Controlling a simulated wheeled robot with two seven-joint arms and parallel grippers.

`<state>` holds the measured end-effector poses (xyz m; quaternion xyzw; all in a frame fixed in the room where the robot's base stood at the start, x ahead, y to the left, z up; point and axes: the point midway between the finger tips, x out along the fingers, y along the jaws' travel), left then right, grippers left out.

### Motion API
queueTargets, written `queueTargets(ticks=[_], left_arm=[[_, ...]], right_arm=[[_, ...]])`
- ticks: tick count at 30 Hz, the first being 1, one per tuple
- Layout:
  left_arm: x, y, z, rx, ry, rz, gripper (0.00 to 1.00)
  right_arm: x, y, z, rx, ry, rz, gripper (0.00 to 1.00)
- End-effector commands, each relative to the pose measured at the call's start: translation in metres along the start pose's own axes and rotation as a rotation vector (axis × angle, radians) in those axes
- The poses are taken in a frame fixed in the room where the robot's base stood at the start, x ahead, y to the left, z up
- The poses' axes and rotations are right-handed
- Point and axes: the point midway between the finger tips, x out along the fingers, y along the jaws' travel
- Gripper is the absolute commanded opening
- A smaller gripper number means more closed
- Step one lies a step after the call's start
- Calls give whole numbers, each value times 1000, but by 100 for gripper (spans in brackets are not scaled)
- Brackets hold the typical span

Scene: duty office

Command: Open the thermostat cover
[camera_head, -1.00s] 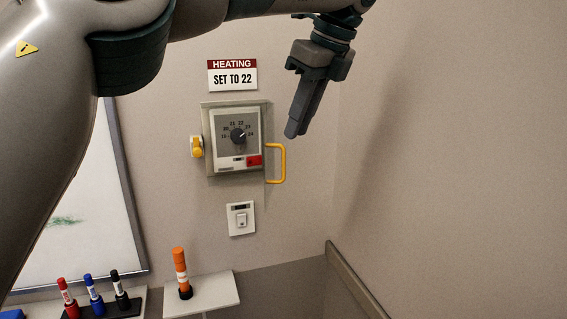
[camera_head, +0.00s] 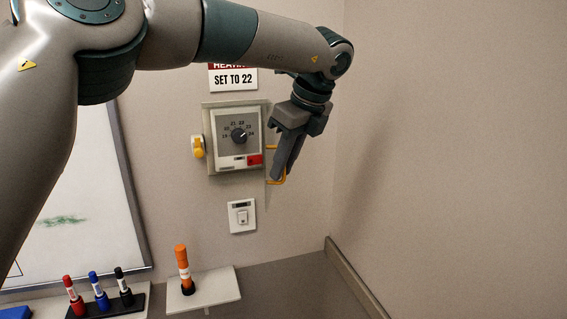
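The thermostat (camera_head: 223,160) is a grey box on the wall with a dial reading numbers around a black knob (camera_head: 238,135) and a red part at lower right. Its cover appears closed, with a yellow handle (camera_head: 274,182) on the right side. My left gripper (camera_head: 281,172) hangs down over the handle from the upper right, its fingers hiding most of the handle's upright bar. The fingers look close together. Whether they are around the bar or only in front of it, I cannot tell. My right gripper is out of view.
A sign (camera_head: 233,79) reading "SET TO 22" is above, partly covered by my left arm. A yellow part (camera_head: 198,147) is at the thermostat's left. A switch (camera_head: 242,216) is below. The right wall is bare.

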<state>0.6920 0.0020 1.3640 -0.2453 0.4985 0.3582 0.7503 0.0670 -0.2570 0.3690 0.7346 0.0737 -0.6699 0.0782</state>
Motion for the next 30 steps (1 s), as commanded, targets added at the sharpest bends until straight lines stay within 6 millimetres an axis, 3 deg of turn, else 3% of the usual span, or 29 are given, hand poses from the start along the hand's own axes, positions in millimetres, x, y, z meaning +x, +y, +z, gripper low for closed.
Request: queueTargets(ticks=[1,3,30], left_arm=[[0,0,0,0,0,0,15],[0,0,0,0,0,0,0],[-1,0,0,-1,-1,-2,0]], right_arm=[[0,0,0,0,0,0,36],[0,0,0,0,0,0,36],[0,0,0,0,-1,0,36]])
